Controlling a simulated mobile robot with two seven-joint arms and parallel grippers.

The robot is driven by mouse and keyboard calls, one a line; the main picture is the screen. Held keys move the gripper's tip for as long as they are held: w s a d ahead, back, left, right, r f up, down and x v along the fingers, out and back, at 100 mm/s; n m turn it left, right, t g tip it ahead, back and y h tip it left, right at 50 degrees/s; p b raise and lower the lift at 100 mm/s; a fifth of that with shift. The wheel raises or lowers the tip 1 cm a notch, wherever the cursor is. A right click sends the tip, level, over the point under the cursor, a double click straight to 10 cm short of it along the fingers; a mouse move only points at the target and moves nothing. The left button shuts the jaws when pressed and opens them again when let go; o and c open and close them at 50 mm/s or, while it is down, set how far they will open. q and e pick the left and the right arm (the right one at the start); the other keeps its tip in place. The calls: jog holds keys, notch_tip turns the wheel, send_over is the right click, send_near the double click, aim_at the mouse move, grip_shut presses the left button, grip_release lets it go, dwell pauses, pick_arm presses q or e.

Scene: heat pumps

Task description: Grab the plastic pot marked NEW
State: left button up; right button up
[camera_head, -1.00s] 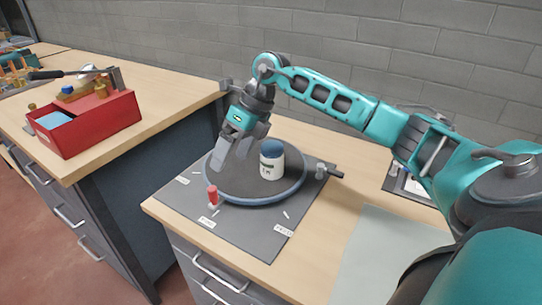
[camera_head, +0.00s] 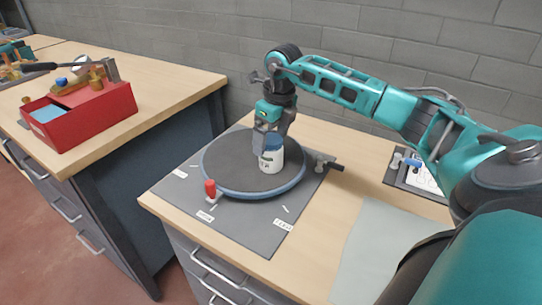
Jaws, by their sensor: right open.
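The white plastic pot (camera_head: 271,160) with a blue lid stands upright on the round dark turntable (camera_head: 228,181), right of its middle. Its label has dark marks too small to read. My right gripper (camera_head: 267,148) is open and points down at the pot, with its fingers beside and in front of the lid. I cannot tell whether the fingers touch the pot. My left gripper is not in view.
A red peg (camera_head: 210,188) stands at the turntable's front edge on a grey mat (camera_head: 255,225). A dark-handled clamp (camera_head: 328,165) sits at the right. A red toolbox (camera_head: 92,118) stands on the left bench. A pale sheet (camera_head: 385,245) lies at the front right.

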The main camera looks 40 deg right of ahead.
aim_at(272, 161)
notch_tip(272, 161, down, 4)
jog(key=shift+w+a+r, duration=0.15)
jog(key=shift+r, duration=0.1)
jog(key=c, duration=1.1)
jog(key=shift+c, duration=0.2)
